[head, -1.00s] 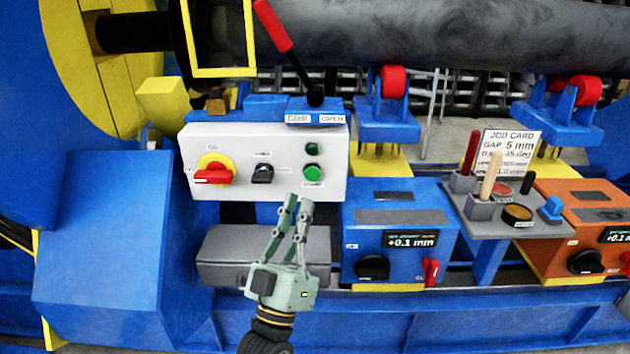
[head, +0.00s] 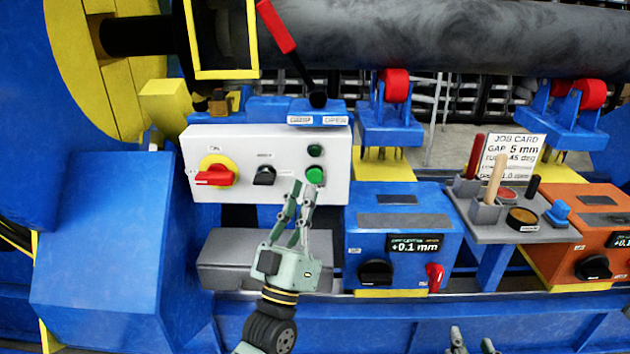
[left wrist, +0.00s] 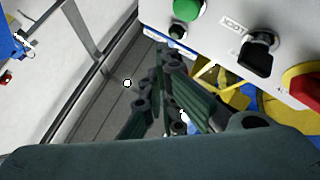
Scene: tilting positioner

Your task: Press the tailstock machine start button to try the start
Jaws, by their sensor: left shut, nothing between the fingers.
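A white control box (head: 225,150) carries a bright green button (head: 315,176), with a darker green round lamp or button (head: 315,151) above it. The label is too small to read. The green button also shows at the top of the left wrist view (left wrist: 187,10). My left gripper (head: 304,186) is shut and empty. Its fingertips point up and overlap the box's lower edge, just below and left of the green button; contact cannot be told. In the left wrist view, its fingers (left wrist: 165,62) lie below the button, apart from it in the picture. My right gripper (head: 472,343) shows only two separated fingertips.
The box also has a red rotary switch (head: 214,176) and a black selector (head: 264,176). A red-handled lever (head: 276,27) stands above. A grey block (head: 225,250) lies below, and a blue unit (head: 400,225) with a display stands to the right.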

